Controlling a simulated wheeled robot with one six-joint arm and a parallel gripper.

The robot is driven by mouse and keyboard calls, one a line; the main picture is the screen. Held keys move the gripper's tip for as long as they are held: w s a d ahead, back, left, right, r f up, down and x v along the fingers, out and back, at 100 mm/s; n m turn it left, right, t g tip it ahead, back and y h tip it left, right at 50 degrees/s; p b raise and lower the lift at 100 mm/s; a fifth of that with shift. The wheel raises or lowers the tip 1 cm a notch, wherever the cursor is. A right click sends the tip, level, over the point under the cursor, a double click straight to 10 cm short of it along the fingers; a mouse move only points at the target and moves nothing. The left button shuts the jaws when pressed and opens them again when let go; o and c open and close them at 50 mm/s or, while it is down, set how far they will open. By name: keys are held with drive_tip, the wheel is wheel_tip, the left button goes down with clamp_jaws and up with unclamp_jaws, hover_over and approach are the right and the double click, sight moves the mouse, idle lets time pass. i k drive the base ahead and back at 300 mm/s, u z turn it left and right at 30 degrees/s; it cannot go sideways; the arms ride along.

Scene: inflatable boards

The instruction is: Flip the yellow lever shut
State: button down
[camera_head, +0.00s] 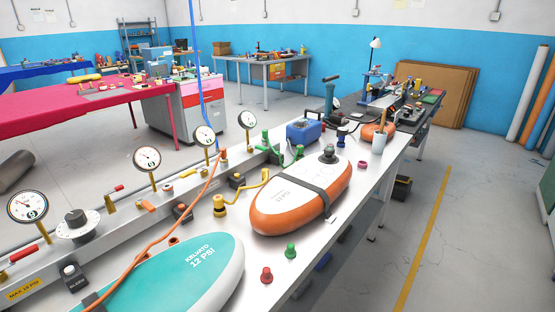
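A yellow fitting (219,207) stands upright on the white bench behind the orange-edged board. A thin, bent yellow piece (250,185) runs from near its top up and to the right, with its far end raised near the rail. It looks like a lever, but I cannot tell whether it is open or shut. A green fitting (268,158) with a similar form stands farther along the rail. My gripper does not show in this view.
The orange-edged board (262,217) and the teal board (170,285) lie on the bench in front. An orange hose (150,250) crosses the teal board. Gauges (148,160) on posts line the rail. Red (266,275) and green (291,251) plugs stand near the front edge.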

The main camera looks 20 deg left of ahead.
sight(192, 172)
drive_tip(key=z, duration=0.3)
drive_tip(key=i, duration=0.85)
drive_tip(key=u, duration=3.5)
drive_tip(key=k, duration=0.25)
drive_tip(key=z, duration=1.15)
drive_tip(key=i, duration=0.35)
drive_tip(key=z, duration=0.1)
